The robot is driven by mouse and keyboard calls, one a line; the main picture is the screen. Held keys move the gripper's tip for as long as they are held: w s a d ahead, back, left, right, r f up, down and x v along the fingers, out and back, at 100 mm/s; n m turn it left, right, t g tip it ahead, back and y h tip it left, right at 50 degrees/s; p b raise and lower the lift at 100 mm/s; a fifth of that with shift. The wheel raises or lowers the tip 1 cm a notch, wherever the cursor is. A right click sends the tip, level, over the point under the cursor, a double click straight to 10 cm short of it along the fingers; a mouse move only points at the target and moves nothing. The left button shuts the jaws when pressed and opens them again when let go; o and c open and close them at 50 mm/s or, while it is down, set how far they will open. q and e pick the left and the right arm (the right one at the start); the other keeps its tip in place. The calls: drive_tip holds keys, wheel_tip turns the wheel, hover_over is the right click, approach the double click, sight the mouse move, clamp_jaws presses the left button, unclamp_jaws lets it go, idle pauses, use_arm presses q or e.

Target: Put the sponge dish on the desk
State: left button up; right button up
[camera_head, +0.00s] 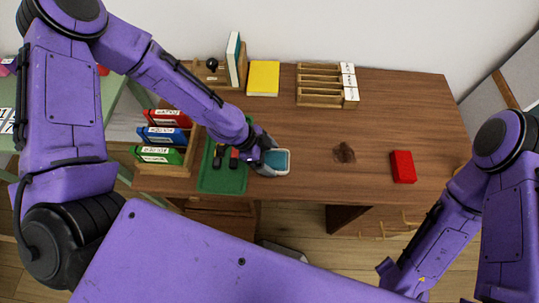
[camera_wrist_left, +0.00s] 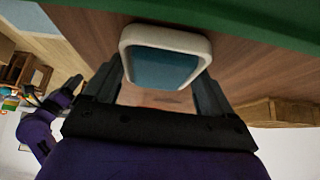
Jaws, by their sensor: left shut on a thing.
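The sponge dish (camera_head: 275,161) has a pale rim and a teal inside. My left gripper (camera_head: 262,158) is shut on it, over the desk (camera_head: 310,128) near its front edge, just right of the green tray (camera_head: 222,181). In the left wrist view the dish (camera_wrist_left: 165,65) sits between the two dark fingers (camera_wrist_left: 163,88), with brown wood behind it. I cannot tell whether it touches the desktop. My right arm comes in at the lower right of the head view; its gripper does not show there.
A yellow book (camera_head: 263,78) and a wooden divided holder (camera_head: 325,86) are at the back. A brown object (camera_head: 344,152) and red block (camera_head: 403,167) lie right; desktop between is clear.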

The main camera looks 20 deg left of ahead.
use_arm(q)
drive_tip(key=o, duration=1)
drive_tip(key=shift+f, duration=0.1)
drive_tip(key=shift+r, duration=0.3)
drive_tip(key=v, duration=1.1)
drive_tip(key=shift+a+r, duration=0.2)
drive_tip(key=shift+r, duration=0.1)
